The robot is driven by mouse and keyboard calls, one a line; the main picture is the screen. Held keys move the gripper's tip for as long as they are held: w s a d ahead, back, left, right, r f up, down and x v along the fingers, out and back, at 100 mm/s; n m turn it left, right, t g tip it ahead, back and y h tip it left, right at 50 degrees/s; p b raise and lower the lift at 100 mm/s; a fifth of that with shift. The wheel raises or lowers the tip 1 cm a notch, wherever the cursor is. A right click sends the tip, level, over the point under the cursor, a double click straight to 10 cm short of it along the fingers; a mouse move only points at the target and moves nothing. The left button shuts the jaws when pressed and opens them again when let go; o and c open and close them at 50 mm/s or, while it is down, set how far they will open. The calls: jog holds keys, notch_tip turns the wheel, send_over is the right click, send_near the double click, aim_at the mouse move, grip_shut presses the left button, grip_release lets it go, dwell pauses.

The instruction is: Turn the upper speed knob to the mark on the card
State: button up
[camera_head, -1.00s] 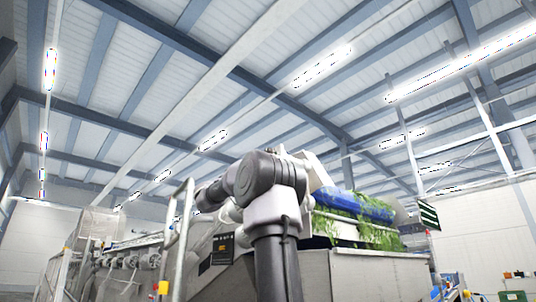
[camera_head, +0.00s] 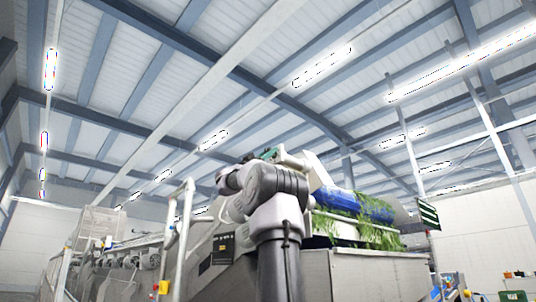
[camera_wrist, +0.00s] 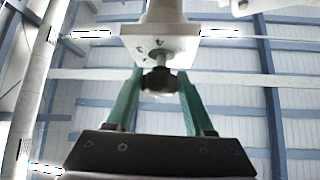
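In the wrist view a dark knob (camera_wrist: 158,80) hangs on a short stem below a white box (camera_wrist: 160,44) with small dark marks on its face. My gripper (camera_wrist: 159,75) has two green fingers standing apart, one on each side of the knob. The gaps at the tips are narrow, and I cannot tell whether the fingers touch the knob. In the head view my arm hides most of my gripper; a bit of green (camera_head: 269,154) shows above the arm. I cannot make out the card or its mark, nor which speed knob this is.
A metal washing machine (camera_head: 375,275) stands behind my arm, with a blue roller (camera_head: 355,204) and loose greens (camera_head: 380,237) on top. A dark control panel (camera_head: 223,246) and an upright metal rail (camera_head: 176,238) are to the left. A green sign (camera_head: 429,214) stands at right.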

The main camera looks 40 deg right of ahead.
grip_shut()
jog(key=n+t, duration=0.3)
jog(key=shift+s+a, duration=0.1)
jog(key=shift+a, duration=0.05)
jog(key=shift+n+t+y, duration=0.4)
jog(key=shift+n+t, duration=1.35)
jog(key=shift+n, duration=0.2)
jog(key=shift+n+t+y, duration=0.4)
jog(key=shift+n+t, duration=1.35)
jog(key=shift+n, duration=0.2)
jog(key=o, duration=0.6)
grip_release()
jog(key=v, duration=1)
jog(key=shift+f, duration=0.35)
jog(key=shift+a, duration=0.1)
